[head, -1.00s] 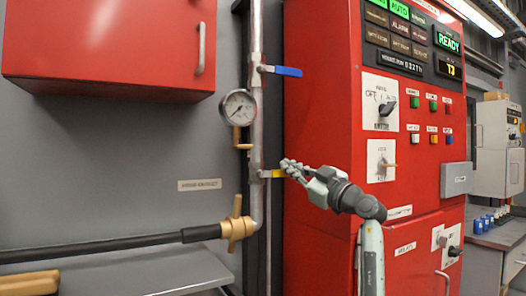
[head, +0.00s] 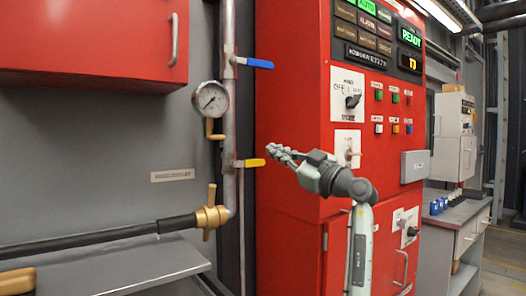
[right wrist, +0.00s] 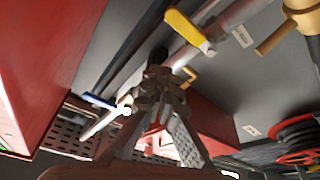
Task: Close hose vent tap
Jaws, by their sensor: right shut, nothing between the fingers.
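A vertical metal pipe (head: 228,120) carries a yellow lever (head: 250,163), which sticks out sideways to the right, across the pipe's line. Higher up, a blue lever (head: 254,62) also points right. I cannot tell by label which one is the hose vent tap. My right gripper (head: 272,152) is shut and empty, its fingertips just right of the yellow lever's end and seemingly apart from it. In the right wrist view, the yellow lever (right wrist: 188,28) lies beyond the shut fingers (right wrist: 160,68), and the blue lever (right wrist: 98,100) is at left. My left gripper is not in view.
A pressure gauge (head: 210,98) sits on the pipe. A brass coupling (head: 211,216) joins a black hose (head: 110,234) below. A red control cabinet (head: 300,100) stands close on the right, and a grey shelf (head: 130,268) juts out at lower left.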

